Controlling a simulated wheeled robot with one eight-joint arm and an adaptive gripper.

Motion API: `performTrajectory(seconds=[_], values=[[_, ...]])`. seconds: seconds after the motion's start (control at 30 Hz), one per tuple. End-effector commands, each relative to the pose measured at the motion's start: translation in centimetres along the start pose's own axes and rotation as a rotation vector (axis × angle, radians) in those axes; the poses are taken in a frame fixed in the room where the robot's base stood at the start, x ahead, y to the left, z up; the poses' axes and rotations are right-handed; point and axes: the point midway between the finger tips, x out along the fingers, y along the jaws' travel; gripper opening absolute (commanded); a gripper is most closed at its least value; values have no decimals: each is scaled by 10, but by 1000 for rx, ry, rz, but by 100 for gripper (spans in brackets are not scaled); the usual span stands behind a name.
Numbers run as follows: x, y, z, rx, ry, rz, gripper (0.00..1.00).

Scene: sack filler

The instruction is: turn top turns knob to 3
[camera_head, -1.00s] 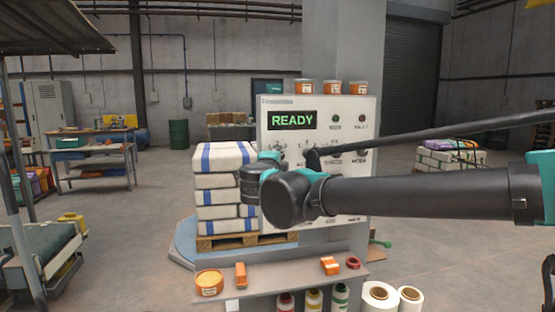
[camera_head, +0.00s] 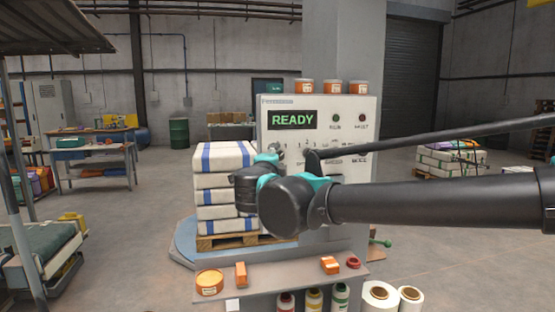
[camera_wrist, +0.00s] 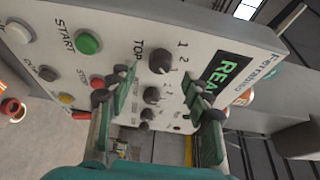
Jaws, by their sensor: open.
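The white control panel (camera_head: 350,108) shows a READY display (camera_head: 293,120). In the wrist view the panel appears turned on its side. A dark knob (camera_wrist: 160,61) sits there beside the word TOP and the digits 1 and 2; the rest of its label and its pointer setting are not clear. My gripper (camera_wrist: 156,80) is open, with one finger to the left of this knob and one to the right, both lower in the picture. Nothing is held between the fingers. In the head view my arm covers much of the panel, and the fingers cannot be made out.
Other dark knobs (camera_wrist: 152,95) line up below the top knob in the wrist view. A green START button (camera_wrist: 88,43) and a red STOP button (camera_wrist: 97,82) are to the left. A stack of sacks (camera_head: 222,181) stands left of the panel, and a shelf (camera_head: 285,279) lies in front.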

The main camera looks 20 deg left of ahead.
Motion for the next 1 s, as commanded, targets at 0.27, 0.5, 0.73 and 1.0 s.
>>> performTrajectory(seconds=[0.27,0.5,0.73,1.0], values=[[-58,0,1,0,-4,0,50],[-81,0,0,0,-1,0,50],[-84,0,0,0,0,0,50],[-83,0,0,0,0,0,50]])
